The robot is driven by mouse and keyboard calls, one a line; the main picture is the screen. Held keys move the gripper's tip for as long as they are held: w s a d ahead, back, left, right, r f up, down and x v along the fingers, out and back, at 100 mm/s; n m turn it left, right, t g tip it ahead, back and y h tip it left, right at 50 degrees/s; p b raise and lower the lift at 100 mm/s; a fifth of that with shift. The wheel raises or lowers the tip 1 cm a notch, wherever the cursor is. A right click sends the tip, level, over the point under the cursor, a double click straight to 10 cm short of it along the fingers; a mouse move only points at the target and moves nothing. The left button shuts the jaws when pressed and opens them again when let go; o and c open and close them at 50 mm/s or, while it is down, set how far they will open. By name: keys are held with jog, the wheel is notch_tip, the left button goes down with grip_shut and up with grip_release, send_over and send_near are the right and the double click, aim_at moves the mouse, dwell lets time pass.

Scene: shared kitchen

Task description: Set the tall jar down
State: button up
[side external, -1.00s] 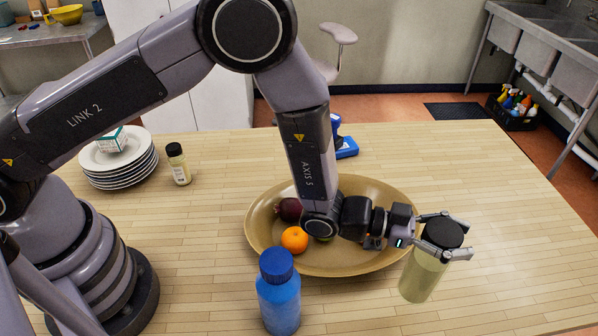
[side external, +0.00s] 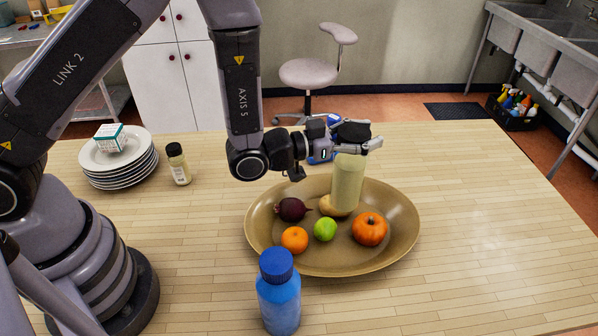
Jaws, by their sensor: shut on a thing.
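The tall jar (side external: 347,185), pale yellow-green with a black lid, is upright in my gripper (side external: 362,139). My gripper is shut on it near the lid, with a finger showing on the right. In the picture the jar stands over the back part of the wide tan bowl (side external: 398,245), and its lower end covers part of a potato (side external: 329,207). The jar looks raised, but its exact height above the bowl and the potato is hard to tell.
The bowl also holds a dark red onion (side external: 291,209), an orange (side external: 294,240), a green lime (side external: 325,229) and a pumpkin (side external: 369,229). A blue bottle (side external: 279,297) stands in front. A spice jar (side external: 179,165) and stacked plates (side external: 112,178) are left. The table's right side is clear.

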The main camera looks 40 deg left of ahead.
jog(key=w+a+n+y, duration=0.1)
jog(key=a+y, duration=0.1)
jog(key=a, duration=0.1)
jog(key=w+a+n+t+y, duration=0.1)
jog(key=w+a, duration=0.1)
jog(key=a, duration=0.1)
jog(key=w+a+n+t+y, duration=0.1)
jog(key=w+a+y, duration=0.1)
jog(key=a, duration=0.1)
jog(key=shift+w+f+n+y, duration=0.15)
jog(key=shift+f+n+y, duration=0.15)
jog(key=shift+f+n, duration=0.1)
jog(key=w+a+f+n+g+y, duration=0.2)
jog(key=a+n+y, duration=1)
jog(key=a, duration=1.2)
jog(key=shift+a+f+m+y, duration=0.25)
jog(key=shift+f+y, duration=0.25)
jog(key=shift+f, duration=0.9)
jog(key=shift+a+f+m+y, duration=0.15)
jog(key=shift+f+m+y, duration=0.25)
jog(key=shift+f, duration=1)
jog(key=shift+a+f+m+y, duration=0.2)
jog(key=shift+f+y, duration=0.4)
jog(key=shift+f, duration=0.9)
jog(key=o, duration=1.4)
jog(key=shift+c, duration=0.2)
